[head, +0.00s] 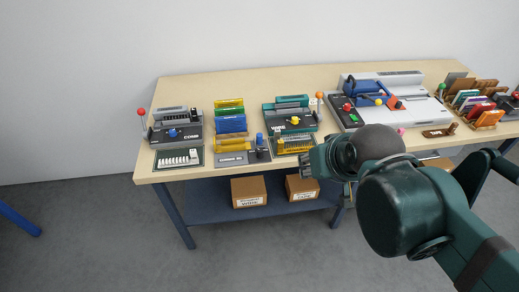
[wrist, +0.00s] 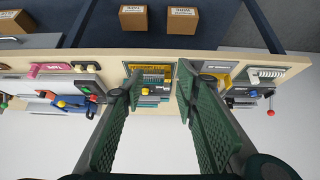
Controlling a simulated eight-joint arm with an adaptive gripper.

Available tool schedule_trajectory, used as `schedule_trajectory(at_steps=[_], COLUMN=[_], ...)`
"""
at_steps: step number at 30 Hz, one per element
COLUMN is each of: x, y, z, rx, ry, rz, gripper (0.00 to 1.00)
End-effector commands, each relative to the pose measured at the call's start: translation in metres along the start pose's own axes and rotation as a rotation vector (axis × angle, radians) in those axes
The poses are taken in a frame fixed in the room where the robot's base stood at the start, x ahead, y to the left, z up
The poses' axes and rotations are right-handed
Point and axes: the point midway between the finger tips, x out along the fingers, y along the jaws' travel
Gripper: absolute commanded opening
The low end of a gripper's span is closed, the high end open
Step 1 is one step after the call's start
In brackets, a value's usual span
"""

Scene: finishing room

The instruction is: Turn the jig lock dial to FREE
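No label reading jig lock or FREE is legible, so I cannot tell which knob is the jig lock dial. A yellow knob (head: 295,121) sits on the teal machine (head: 278,122) in the middle of the bench; it also shows in the wrist view (wrist: 146,91). A blue knob (head: 172,133) sits on the grey COMB machine (head: 188,121) at the left. My gripper (head: 306,166) is near the bench's front edge, in front of the teal machine. In the wrist view its green fingers (wrist: 158,105) are wide apart with nothing held, and the yellow knob shows between them.
A large pale machine (head: 408,90) with blue, red and yellow parts stands right of the teal one. Coloured racks (head: 230,123) stand left of it. Levers with a red ball (head: 141,112) and an orange ball (head: 319,95) stick up. Cartons (head: 249,191) sit on the lower shelf.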

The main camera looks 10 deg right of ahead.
Motion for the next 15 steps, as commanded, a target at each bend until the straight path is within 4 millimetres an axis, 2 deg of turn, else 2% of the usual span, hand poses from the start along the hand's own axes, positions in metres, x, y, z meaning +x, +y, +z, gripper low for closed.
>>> schedule_trajectory(at_steps=[8, 15], x=[0.001, 0.005], y=[-0.003, -0.009], z=[-0.012, -0.034], rx=[-0.027, -0.086], ry=[-0.022, -0.071], rz=[-0.004, -0.014], gripper=[0.31, 0.31])
